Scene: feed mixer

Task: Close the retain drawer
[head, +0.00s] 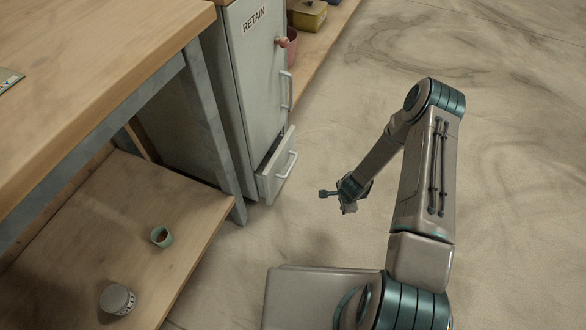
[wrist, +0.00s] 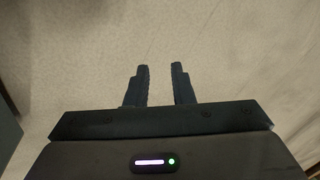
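The retain drawer (head: 277,174) is the low grey drawer with a pale bar handle (head: 287,165) at the foot of the grey cabinet labelled RETAIN (head: 243,80). It stands out from the cabinet front, partly open, with a dark gap behind its front. My gripper (head: 330,194) is over the floor to the right of the drawer, apart from it. In the wrist view the two dark fingers (wrist: 162,87) stand a gap apart with nothing between them, and only floor shows beyond. The inside of the drawer is mostly hidden.
A wooden workbench (head: 90,70) with a lower shelf (head: 75,250) stands at left, its grey leg near the cabinet. A small cup (head: 161,237) and a labelled jar (head: 117,299) are on that shelf. Open floor (head: 480,130) lies right of the cabinet.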

